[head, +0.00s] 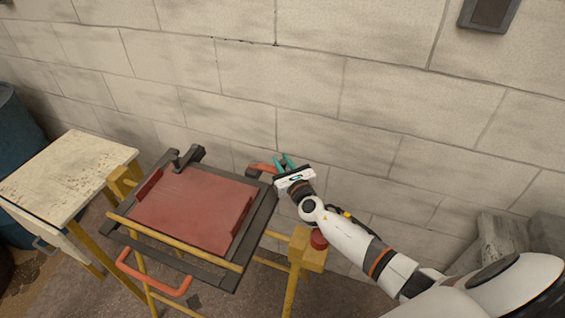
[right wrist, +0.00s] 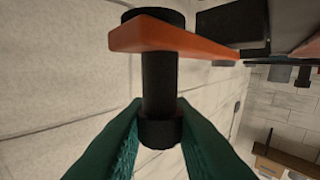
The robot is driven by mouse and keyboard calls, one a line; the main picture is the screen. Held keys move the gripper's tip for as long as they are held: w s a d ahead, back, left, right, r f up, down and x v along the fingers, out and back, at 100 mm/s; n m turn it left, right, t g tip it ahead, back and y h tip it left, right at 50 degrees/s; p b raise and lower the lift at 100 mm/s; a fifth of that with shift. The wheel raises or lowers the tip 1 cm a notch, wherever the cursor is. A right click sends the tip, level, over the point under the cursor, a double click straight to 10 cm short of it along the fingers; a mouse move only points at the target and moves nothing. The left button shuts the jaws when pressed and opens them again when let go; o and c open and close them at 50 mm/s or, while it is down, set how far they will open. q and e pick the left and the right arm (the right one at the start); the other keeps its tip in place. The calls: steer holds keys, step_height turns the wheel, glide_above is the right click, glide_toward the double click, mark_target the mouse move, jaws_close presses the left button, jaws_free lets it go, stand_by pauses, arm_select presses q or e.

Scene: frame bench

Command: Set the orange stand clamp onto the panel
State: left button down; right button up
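My right gripper (head: 283,161) is at the clamp's outer end. In the right wrist view, its teal fingers (right wrist: 161,112) sit on both sides of the dark spindle and appear shut on it. The clamp's orange arm (right wrist: 190,42) runs to the right above them. My left gripper is not in view.
A dark clamp (head: 187,157) stands at the frame's back left. An orange handle (head: 150,274) hangs at the front. A worn side table (head: 70,172) stands at left, with a blue barrel (head: 17,130) beyond. A red knob (head: 319,239) is below my right arm. A block wall stands close behind.

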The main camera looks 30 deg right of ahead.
mark_target(275, 172)
steer(key=shift+s+a+r, duration=0.1)
steer(key=shift+a, duration=0.05)
jaws_close()
steer(key=a+m+h+p, duration=0.1)
steer(key=h, duration=0.1)
steer(key=s+a+m+h+p, duration=0.1)
steer(key=m+h, duration=0.1)
steer(key=shift+s+g, duration=0.1)
steer(key=shift+g, duration=0.3)
steer(key=shift+s+a+m+g+h, duration=0.2)
steer(key=shift+m+h, duration=0.25)
steer(key=shift+h, duration=0.3)
steer(key=shift+s+a+m+g+h, duration=0.1)
steer(key=shift+a+m+g+h, duration=0.15)
steer(key=shift+m+h, duration=0.35)
steer(key=o, duration=0.9)
jaws_free()
steer(key=shift+s+a+f, duration=0.1)
steer(key=shift+f, duration=0.1)
